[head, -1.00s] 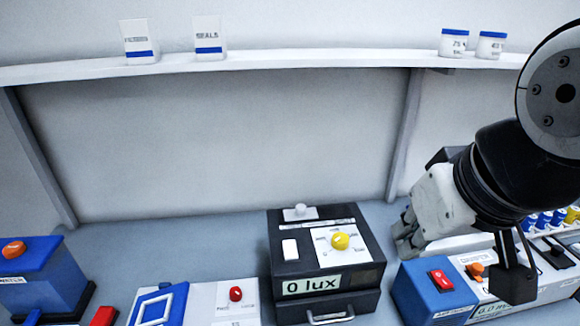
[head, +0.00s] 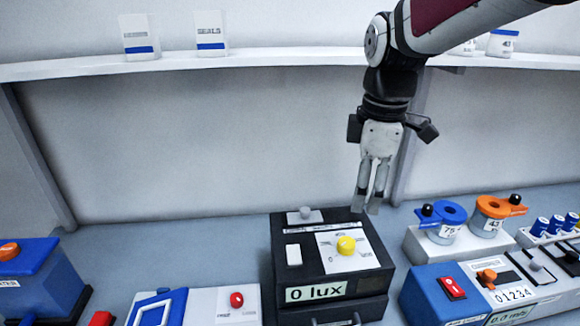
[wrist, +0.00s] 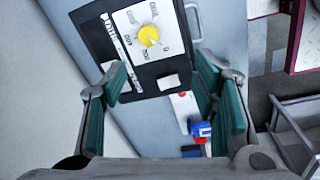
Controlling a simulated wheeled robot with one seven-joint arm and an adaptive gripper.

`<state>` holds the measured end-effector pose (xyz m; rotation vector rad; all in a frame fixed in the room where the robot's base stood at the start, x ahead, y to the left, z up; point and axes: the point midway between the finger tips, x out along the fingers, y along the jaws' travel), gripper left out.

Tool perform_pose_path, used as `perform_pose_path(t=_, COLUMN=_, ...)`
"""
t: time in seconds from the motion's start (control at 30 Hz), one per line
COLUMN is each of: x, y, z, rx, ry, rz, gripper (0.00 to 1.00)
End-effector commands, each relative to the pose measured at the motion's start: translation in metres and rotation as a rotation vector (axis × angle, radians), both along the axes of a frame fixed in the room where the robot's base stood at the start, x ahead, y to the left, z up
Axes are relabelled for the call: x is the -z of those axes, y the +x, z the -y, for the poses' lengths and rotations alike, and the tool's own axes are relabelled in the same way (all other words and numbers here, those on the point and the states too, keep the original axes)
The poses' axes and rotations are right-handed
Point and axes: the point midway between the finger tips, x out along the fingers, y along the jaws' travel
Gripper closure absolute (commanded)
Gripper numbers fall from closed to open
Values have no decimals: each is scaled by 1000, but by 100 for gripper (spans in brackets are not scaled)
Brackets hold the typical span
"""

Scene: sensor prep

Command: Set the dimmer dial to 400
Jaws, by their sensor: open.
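The yellow dimmer dial (head: 346,245) sits on a white scale plate on top of the black light box (head: 300,262). The box's front display (head: 315,291) reads 0 lux. My gripper (head: 368,207) is open and empty, pointing down, above and behind the dial's right side in the head view. In the wrist view the dial (wrist: 149,35) shows beyond the fingertips, with printed scale marks around it. My gripper's green finger pads (wrist: 160,85) stand apart with nothing between them. The dial is apart from the fingers.
A grey knob (head: 305,212) and a white switch (head: 293,254) are on the same box. To its right is a blue unit with a red switch (head: 452,288), with blue and orange ring holders (head: 492,207) behind. A shelf (head: 270,60) runs along the wall above.

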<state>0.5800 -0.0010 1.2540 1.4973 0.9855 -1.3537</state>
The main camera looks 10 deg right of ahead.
Motion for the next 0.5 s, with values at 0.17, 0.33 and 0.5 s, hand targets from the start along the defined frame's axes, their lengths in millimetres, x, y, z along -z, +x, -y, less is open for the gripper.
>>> perform_pose_path(t=0.17, x=26, y=33, z=0, rx=-226, ry=-17, rz=-73, gripper=46)
perform_pose_path(t=0.33, x=36, y=42, z=0, rx=-314, ry=-20, rz=-97, gripper=46)
perform_pose_path(t=0.5, x=50, y=42, z=0, rx=-321, ry=-20, rz=-100, gripper=46)
